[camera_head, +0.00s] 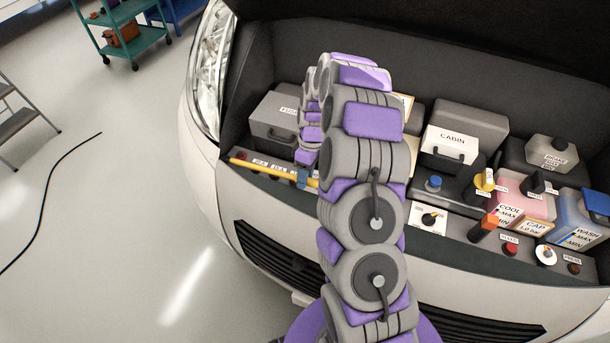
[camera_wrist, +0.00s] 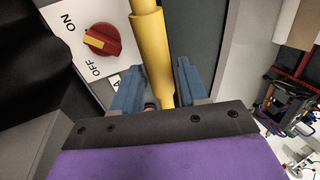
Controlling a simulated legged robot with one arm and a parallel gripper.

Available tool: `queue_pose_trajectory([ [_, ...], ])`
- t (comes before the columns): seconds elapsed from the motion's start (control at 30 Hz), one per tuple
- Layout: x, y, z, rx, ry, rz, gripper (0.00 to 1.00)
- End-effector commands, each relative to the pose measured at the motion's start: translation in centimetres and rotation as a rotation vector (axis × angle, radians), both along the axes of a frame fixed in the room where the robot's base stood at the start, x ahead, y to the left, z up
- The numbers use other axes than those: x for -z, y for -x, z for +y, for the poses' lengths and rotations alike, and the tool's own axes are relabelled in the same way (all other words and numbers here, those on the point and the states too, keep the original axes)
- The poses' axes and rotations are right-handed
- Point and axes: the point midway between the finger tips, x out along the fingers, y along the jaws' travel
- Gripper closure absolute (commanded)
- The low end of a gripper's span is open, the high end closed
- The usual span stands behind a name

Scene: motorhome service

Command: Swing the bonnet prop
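The bonnet prop is a yellow rod (camera_head: 245,163) that lies along the front edge of the engine bay in the head view. In the wrist view the yellow rod (camera_wrist: 153,50) runs down from the top edge, between the blue fingers of my gripper (camera_wrist: 160,85). The fingers flank it closely, but I cannot tell whether both press on it. In the head view my gripper (camera_head: 303,178) is at the rod's right part, and my arm hides what is behind it. The raised bonnet (camera_head: 480,40) shows as a dark underside at the top.
A red ON/OFF switch (camera_wrist: 102,40) is left of the rod. The engine bay holds a fuse box (camera_head: 275,122), a cabin box (camera_head: 450,148), a pink coolant tank (camera_head: 515,200) and a blue washer tank (camera_head: 575,215). A teal trolley (camera_head: 125,40) and a step ladder (camera_head: 18,120) stand left on open floor.

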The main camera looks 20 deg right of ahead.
Motion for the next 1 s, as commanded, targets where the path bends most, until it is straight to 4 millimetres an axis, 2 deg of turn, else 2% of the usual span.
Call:
queue_pose_trajectory([
  [0.07,0.0,0.0,0.0,0.000,0.000,0.000,0.65],
  [0.43,0.0,-0.1,0.0,0.000,0.001,-0.001,1.00],
  [0.83,-0.1,-0.1,-0.1,0.000,0.003,0.000,1.00],
  [1.0,-1.2,0.1,-1.5,0.000,0.027,0.023,1.00],
])
